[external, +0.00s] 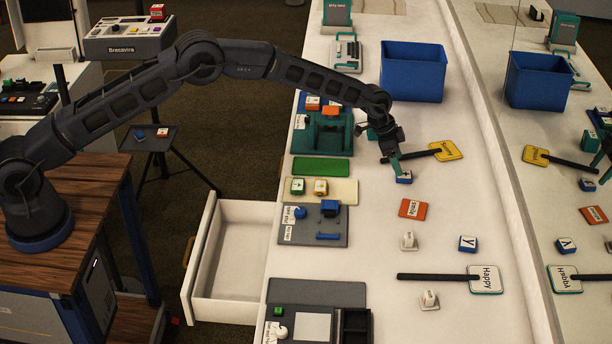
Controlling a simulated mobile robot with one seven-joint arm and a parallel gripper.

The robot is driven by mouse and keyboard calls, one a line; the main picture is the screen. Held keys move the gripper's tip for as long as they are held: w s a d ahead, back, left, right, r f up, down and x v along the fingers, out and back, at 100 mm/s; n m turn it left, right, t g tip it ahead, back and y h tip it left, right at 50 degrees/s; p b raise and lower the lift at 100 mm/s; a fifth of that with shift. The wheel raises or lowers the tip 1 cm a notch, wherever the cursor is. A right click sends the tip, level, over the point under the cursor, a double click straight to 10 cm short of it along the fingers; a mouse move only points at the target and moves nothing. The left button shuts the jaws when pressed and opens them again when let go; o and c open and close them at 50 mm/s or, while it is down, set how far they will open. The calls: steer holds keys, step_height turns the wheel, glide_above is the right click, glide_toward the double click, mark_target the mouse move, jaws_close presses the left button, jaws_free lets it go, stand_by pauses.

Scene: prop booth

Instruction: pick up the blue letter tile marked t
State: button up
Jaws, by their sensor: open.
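A small blue tile with a white top (404,178) lies on the white counter (350,230). A dark mark shows on its top, but my gripper partly covers it and I cannot read the letter. My gripper (396,168) points down right at this tile, with a teal finger at its upper left edge. The jaws are open; I cannot tell whether a finger touches the tile. Another blue tile (467,244), marked with what looks like a Y, lies farther forward on the counter.
A yellow paddle sign (446,150) lies just behind my gripper. An orange card (413,209) and a white "Happy" paddle (485,279) lie in front. A blue bin (412,72) stands behind. A mirror along the right repeats these things. A drawer (232,262) hangs open.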

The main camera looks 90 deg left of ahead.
mark_target(404, 177)
steer(key=shift+x, duration=2.2)
steer(key=shift+w, duration=0.1)
steer(key=c, duration=1.1)
